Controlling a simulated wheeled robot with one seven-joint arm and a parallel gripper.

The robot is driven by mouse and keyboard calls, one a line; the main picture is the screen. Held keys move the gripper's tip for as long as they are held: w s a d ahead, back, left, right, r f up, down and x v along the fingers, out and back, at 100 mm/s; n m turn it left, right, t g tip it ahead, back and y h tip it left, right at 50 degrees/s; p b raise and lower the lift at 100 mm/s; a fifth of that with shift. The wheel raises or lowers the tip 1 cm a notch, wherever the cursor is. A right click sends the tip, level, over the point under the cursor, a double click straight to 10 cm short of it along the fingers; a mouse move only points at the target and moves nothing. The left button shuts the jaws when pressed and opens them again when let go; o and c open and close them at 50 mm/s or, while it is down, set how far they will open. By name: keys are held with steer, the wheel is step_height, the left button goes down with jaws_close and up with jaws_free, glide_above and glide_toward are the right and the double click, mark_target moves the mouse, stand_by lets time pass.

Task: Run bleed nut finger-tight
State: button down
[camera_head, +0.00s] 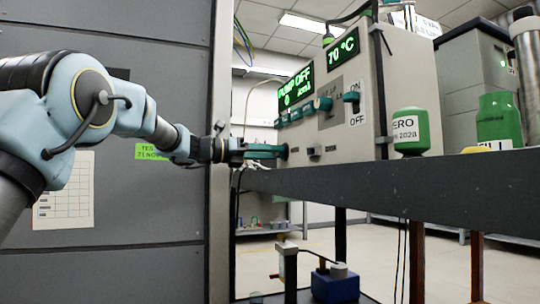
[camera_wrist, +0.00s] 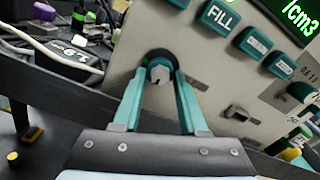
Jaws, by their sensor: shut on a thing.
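In the head view my gripper (camera_head: 284,151) reaches the panel's lower left part from the left, and the nut is hidden there by the fingers. How far the nut is threaded on cannot be told.
Above the nut are teal buttons, one marked FILL (camera_wrist: 218,16), and a green display (camera_head: 295,88) reading PUMP OFF. A dark bench (camera_head: 400,190) edge runs below the panel. Green bottles (camera_head: 411,132) stand on the right. A grey cabinet (camera_head: 150,220) stands left.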

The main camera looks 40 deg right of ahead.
steer(key=shift+w+a, duration=0.15)
steer(key=shift+w, duration=0.1)
steer(key=c, duration=0.8)
jaws_free()
steer(key=o, duration=0.4)
steer(key=shift+s, duration=0.15)
steer(key=shift+c, duration=0.2)
steer(key=p+v, duration=0.2)
steer(key=v, duration=0.8)
steer(key=shift+a, duration=0.35)
